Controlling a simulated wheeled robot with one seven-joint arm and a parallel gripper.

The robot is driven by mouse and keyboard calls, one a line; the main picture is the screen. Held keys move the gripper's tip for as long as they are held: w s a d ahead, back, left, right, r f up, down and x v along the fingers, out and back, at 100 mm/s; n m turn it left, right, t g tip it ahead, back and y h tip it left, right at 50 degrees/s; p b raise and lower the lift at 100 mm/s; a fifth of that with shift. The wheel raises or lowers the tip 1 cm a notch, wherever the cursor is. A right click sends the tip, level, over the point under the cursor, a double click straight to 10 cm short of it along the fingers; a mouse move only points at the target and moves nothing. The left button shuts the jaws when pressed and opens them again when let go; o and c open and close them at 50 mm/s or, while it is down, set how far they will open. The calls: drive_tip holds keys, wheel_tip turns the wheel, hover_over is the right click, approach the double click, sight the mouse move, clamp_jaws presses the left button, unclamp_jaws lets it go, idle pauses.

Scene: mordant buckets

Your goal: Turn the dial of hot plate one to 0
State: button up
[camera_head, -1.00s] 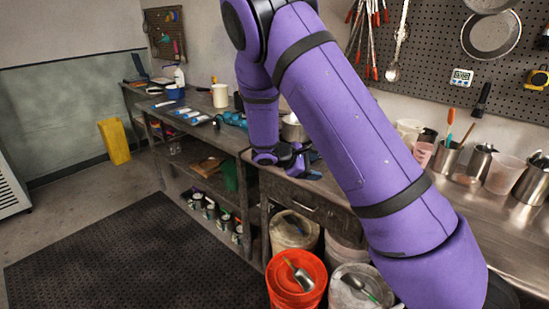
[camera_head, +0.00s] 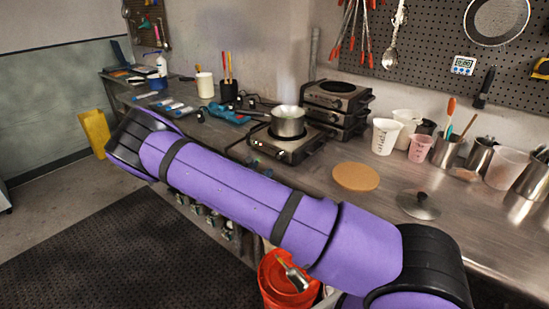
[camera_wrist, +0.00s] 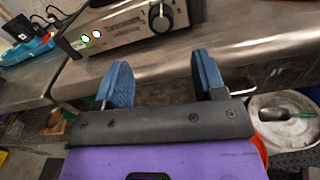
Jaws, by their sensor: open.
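A hot plate (camera_head: 296,151) stands on the steel bench with a metal pot (camera_head: 288,121) on its top. The dial's setting cannot be read. My gripper (camera_wrist: 163,80) is open and empty, its two blue fingers apart, below and in front of the panel near the bench's front edge. It does not touch the dial. In the head view my gripper is hidden behind my purple arm.
Stacked hot plates (camera_head: 337,106) stand behind. A round cork mat (camera_head: 356,177), a lid (camera_head: 419,205) and several cups and jugs lie to the right. Blue-green tools (camera_head: 228,113) lie left. An orange bucket (camera_head: 272,278) stands below the bench edge (camera_wrist: 235,75).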

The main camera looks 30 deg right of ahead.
sight(279, 157)
drive_tip(key=x, duration=0.9)
drive_tip(key=shift+w+d, duration=0.1)
drive_tip(key=shift+d, duration=0.25)
drive_tip(key=c, duration=0.9)
